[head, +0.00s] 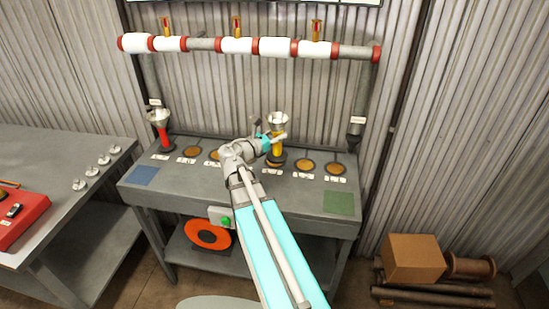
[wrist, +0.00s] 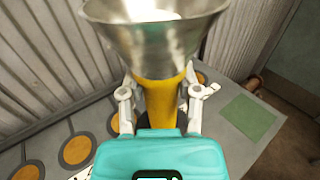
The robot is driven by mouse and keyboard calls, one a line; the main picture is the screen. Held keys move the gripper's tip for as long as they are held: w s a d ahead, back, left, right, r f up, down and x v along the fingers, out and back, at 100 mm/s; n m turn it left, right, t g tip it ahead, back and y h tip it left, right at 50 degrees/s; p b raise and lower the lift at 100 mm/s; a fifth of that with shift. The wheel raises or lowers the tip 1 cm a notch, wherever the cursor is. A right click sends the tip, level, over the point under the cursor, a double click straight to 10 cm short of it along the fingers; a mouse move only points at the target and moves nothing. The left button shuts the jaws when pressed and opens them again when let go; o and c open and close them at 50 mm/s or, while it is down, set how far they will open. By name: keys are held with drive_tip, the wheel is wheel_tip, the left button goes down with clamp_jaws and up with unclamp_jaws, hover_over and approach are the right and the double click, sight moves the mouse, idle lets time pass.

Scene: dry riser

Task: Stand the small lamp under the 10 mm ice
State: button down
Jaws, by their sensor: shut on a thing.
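My gripper (wrist: 161,98) is shut on a yellow lamp (wrist: 160,88) with a wide metal funnel-shaped top, one finger on each side of its body. In the head view the yellow lamp (head: 277,121) is upright at the back of the bench, right of its middle. Whether its base touches the bench is unclear. A red lamp (head: 159,129) with a similar top stands at the bench's back left. White ice sleeves (head: 275,47) of differing thickness wrap the horizontal pipe above. Small labels are too small to read, so I cannot tell which ice is 10 mm.
Round orange-brown pads (head: 305,165) line the grey bench (head: 215,178), with labels before them. A blue square (head: 143,176) and a green square (head: 338,202) mark its front corners. A side table (head: 52,160) holds a red case (head: 20,215). A cardboard box (head: 413,258) is at right.

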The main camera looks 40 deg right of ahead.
drive_tip(key=w+d+f+b, duration=0.7)
drive_tip(key=w+f+b, duration=0.2)
drive_tip(key=w, duration=0.1)
drive_tip(key=shift+w+d, duration=0.3)
drive_tip(key=shift+d, duration=0.05)
idle(0.4)
drive_tip(key=shift+w+d+f+b, duration=0.15)
drive_tip(key=shift+f+b, duration=0.85)
drive_tip(key=shift+w+d+f+b, duration=0.1)
drive_tip(key=shift+w+f+b, duration=0.05)
drive_tip(key=shift+f+b, duration=0.85)
drive_tip(key=shift+c, duration=1.5)
unclamp_jaws()
drive_tip(key=shift+f, duration=0.1)
